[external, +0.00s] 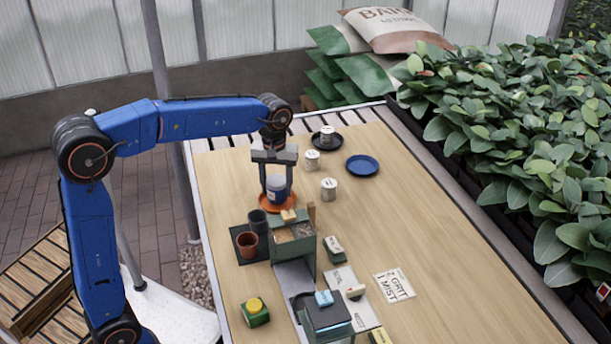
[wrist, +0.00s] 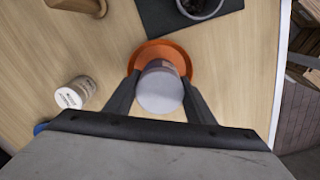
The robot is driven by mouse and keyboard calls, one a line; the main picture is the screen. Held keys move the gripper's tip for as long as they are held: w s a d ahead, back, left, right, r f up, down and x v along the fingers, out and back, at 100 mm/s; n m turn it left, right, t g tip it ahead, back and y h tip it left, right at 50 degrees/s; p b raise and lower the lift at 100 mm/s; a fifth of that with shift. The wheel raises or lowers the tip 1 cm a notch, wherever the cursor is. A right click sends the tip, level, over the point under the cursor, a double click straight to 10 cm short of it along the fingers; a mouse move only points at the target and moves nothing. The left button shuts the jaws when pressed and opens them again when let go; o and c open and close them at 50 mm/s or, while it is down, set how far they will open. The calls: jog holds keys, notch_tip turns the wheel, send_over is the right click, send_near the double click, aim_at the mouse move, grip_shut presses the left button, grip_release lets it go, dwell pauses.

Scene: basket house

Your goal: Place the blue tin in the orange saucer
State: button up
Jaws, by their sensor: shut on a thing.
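The blue tin (external: 276,184) has a white band and a pale lid. My gripper (external: 276,190) is shut on it, one finger on each side. The tin is upright over the orange saucer (external: 264,201) in the external view. In the wrist view the tin's lid (wrist: 160,93) shows between my gripper's fingertips (wrist: 160,88), with the orange saucer (wrist: 178,50) around and behind it. I cannot tell whether the tin's base touches the saucer. The near part of the saucer is hidden by the tin and fingers.
White tins (external: 329,188) stand right of my gripper, one on a dark saucer (external: 316,139). A blue saucer (external: 362,166) lies beyond. A green box stand (external: 306,262) and pots (external: 247,244) are close in front.

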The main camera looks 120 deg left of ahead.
aim_at(276, 180)
jog(key=shift+f, duration=0.65)
jog(key=o, duration=1.2)
jog(key=shift+f, duration=0.15)
jog(key=shift+c, duration=0.2)
notch_tip(276, 180, up, 12)
